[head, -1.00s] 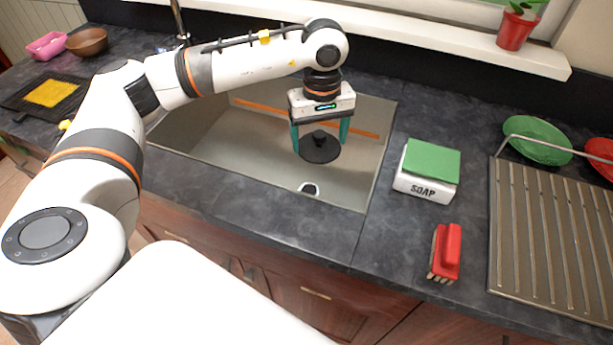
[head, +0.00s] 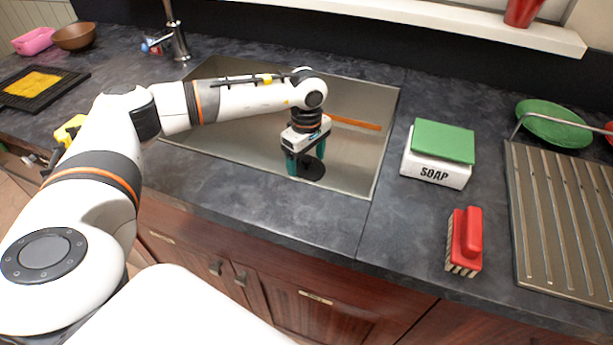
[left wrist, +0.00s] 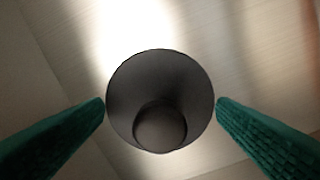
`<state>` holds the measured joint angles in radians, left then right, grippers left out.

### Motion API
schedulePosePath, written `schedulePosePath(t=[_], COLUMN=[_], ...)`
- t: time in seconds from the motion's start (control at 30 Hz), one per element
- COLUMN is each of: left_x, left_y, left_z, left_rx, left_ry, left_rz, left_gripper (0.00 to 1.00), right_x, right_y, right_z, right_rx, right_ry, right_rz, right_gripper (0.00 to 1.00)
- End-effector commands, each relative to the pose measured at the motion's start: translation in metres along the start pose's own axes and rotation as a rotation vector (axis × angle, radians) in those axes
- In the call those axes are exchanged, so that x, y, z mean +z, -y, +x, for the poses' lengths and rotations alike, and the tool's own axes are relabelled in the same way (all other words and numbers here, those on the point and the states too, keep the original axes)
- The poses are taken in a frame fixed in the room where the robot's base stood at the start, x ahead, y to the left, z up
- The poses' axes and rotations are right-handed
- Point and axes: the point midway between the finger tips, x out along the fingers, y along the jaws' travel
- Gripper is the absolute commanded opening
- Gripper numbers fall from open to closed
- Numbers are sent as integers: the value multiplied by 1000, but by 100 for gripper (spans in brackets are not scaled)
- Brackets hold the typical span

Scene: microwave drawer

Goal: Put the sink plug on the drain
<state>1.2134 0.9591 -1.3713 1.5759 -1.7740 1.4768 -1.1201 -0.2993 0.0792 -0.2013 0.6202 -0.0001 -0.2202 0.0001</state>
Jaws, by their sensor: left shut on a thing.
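The sink plug (head: 313,171) is a dark round disc with a knob on top, low in the sink near its front wall. My left gripper (head: 306,162), with green fingers, is shut on it from above. In the left wrist view, the plug (left wrist: 160,75) fills the gap between the two fingers, its knob toward the bottom of the picture. The drain does not show in either current view; the plug and gripper may cover it. I cannot tell whether the plug touches the sink floor. My right gripper is not in view.
To the right are a soap box with a green sponge (head: 436,155), a red brush (head: 465,242) and a drying rack (head: 565,225).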

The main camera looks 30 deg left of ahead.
Motion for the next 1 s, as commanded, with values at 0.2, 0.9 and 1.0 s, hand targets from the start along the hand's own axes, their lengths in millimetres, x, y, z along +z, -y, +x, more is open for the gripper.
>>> schedulePosePath(t=[0.2,0.9,1.0], left_x=[0,0,0], left_y=[-1,0,0], left_z=[29,56,56], left_rx=[3,-1,-1], left_ry=[1,1,1], left_rz=[0,1,1], left_gripper=[58,98,100], right_x=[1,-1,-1], right_y=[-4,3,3], right_z=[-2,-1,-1], right_rx=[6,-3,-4], right_ry=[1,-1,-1], right_rz=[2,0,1], right_gripper=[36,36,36])
